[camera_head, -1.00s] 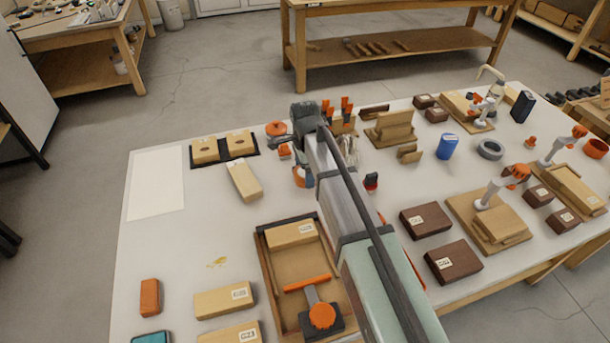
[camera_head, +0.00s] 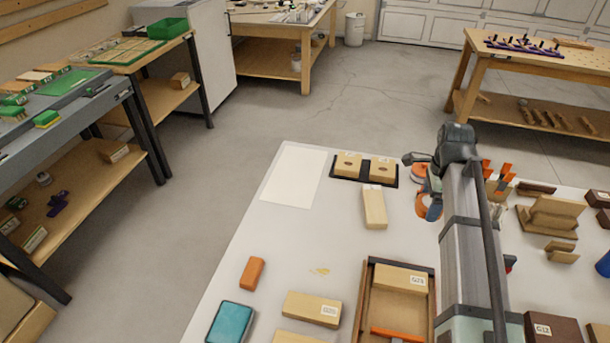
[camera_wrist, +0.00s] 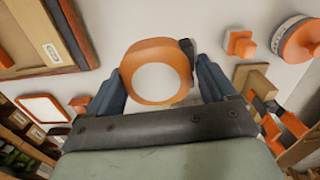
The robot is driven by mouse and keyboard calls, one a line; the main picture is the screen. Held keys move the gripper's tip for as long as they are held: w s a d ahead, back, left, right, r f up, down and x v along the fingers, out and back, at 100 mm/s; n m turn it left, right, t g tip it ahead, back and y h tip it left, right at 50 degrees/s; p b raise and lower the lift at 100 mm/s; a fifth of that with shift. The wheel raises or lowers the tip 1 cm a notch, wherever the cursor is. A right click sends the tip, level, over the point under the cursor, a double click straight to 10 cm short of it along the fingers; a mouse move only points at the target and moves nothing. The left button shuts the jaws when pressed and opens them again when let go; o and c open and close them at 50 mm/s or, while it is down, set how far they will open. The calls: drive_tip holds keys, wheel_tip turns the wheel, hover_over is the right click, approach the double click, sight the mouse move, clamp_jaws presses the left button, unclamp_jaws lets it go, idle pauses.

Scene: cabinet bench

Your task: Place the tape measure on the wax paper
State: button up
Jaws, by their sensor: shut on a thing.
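The tape measure (camera_wrist: 158,82) is orange with a round white face. In the wrist view it sits between the two blue-grey fingers of my gripper (camera_wrist: 162,88), which is shut on it. In the head view the tape measure (camera_head: 427,207) shows as an orange shape just left of my arm, partly hidden by the gripper (camera_head: 430,190). I cannot tell how far it is above the table. The wax paper (camera_head: 292,175) is a flat white sheet at the table's far left corner, bare, well to the left of my gripper.
A wooden block (camera_head: 375,207) and a black tray (camera_head: 336,172) with two wooden blocks stand between my gripper and the paper. A wooden box (camera_head: 362,310), an orange block (camera_head: 252,273) and a teal block (camera_head: 230,322) are nearer. Table left of the block is mostly clear.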

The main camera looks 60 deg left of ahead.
drive_tip(key=s+a+n, duration=0.2)
drive_tip(key=s+a, duration=0.6)
drive_tip(key=a, duration=0.2)
drive_tip(key=m, duration=0.3)
hover_over(297, 173)
drive_tip(key=shift+r, duration=0.1)
drive_tip(key=shift+f, duration=4.9)
drive_tip(key=shift+f, duration=0.1)
drive_tip(key=o, duration=1)
drive_tip(key=shift+o, duration=0.2)
